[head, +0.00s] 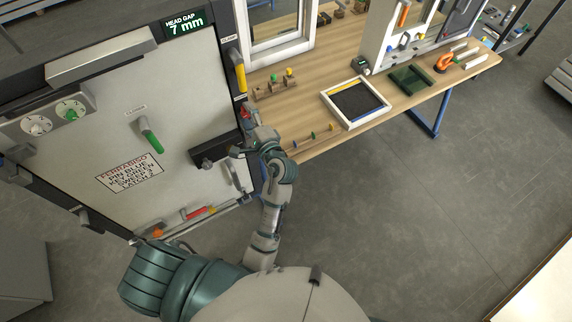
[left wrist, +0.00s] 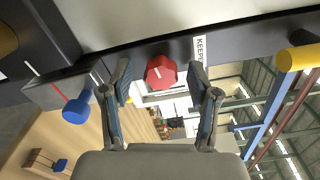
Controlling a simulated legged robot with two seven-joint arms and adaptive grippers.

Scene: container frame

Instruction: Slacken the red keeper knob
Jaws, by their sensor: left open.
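The red keeper knob (left wrist: 160,72) shows in the left wrist view as a faceted red knob with a white line on its face. It sits on the dark frame edge, beside a white label (left wrist: 200,49) that reads KEEPER. My left gripper (left wrist: 161,88) is open, with one finger on each side of the knob in the picture. I cannot tell whether either finger touches it. In the head view my left gripper (head: 249,122) is at the right edge of the pale door panel (head: 110,100) and largely hides the knob. My right gripper is not in view.
A blue knob (left wrist: 77,108) and a yellow-ended handle (left wrist: 298,58) flank the red knob. The panel carries a green-tipped lever (head: 150,141), dials (head: 52,116) and a display (head: 185,24) reading 7 mm. A wooden bench (head: 305,100) with a framed tray (head: 355,102) stands right.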

